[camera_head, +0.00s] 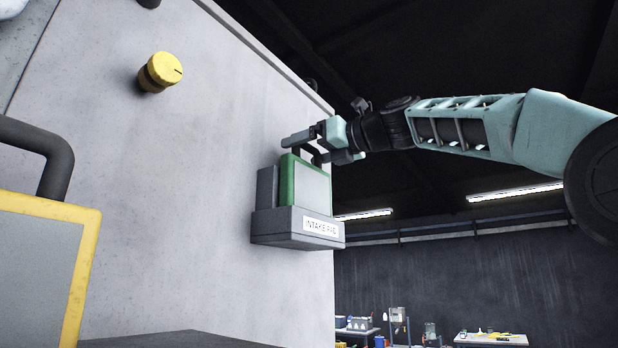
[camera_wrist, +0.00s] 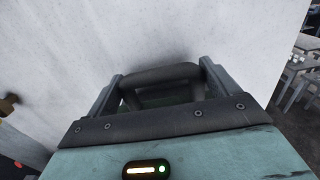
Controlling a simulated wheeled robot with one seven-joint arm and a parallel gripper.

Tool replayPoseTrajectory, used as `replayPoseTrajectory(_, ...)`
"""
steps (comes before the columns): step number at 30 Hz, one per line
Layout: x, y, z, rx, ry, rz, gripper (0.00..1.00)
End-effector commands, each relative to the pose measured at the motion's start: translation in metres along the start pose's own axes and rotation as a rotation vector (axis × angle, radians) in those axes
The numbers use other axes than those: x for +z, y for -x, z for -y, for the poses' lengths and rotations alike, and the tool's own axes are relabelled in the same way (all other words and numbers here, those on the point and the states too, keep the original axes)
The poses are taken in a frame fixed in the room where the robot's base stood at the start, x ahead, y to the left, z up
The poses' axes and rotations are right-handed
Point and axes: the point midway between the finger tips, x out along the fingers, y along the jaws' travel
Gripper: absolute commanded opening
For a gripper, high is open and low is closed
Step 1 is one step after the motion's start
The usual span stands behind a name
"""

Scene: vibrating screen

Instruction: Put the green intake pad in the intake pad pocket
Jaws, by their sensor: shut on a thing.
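The green-framed intake pad (camera_head: 306,187) stands upright in the grey intake pad pocket (camera_head: 290,228), which is fixed to the light grey machine wall and carries a label. The pad's lower part is hidden behind the pocket's front. My gripper (camera_head: 312,142) is above the pad, shut on its dark handle. In the wrist view, the dark handle (camera_wrist: 162,74) runs between the two fingers of my gripper (camera_wrist: 160,88). The pad's body is mostly hidden there.
A yellow knob (camera_head: 160,72) sticks out of the machine wall (camera_head: 200,140) at upper left. A yellow-framed panel (camera_head: 45,265) with a dark handle stands at lower left. Open room lies right of the machine, with worktables (camera_head: 490,339) far back.

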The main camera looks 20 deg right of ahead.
Motion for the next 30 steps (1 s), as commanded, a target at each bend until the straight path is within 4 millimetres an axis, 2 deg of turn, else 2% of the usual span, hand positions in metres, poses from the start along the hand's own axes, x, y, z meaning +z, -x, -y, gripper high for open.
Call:
replayPoseTrajectory(3,-0.021,0.001,0.000,-0.002,-0.003,-0.002,0.46)
replayPoseTrajectory(6,-0.034,0.000,0.000,-0.001,-0.002,-0.001,0.46)
replayPoseTrajectory(15,-0.040,0.000,0.000,0.000,-0.001,-0.002,0.46)
replayPoseTrajectory(16,-0.041,-0.001,0.000,0.001,-0.001,-0.003,0.93)
replayPoseTrajectory(17,-0.041,-0.001,0.000,0.001,-0.001,-0.003,1.00)
replayPoseTrajectory(25,-0.040,0.002,0.000,-0.001,-0.001,-0.001,1.00)
replayPoseTrajectory(30,-0.043,0.022,0.000,-0.002,0.001,0.000,1.00)
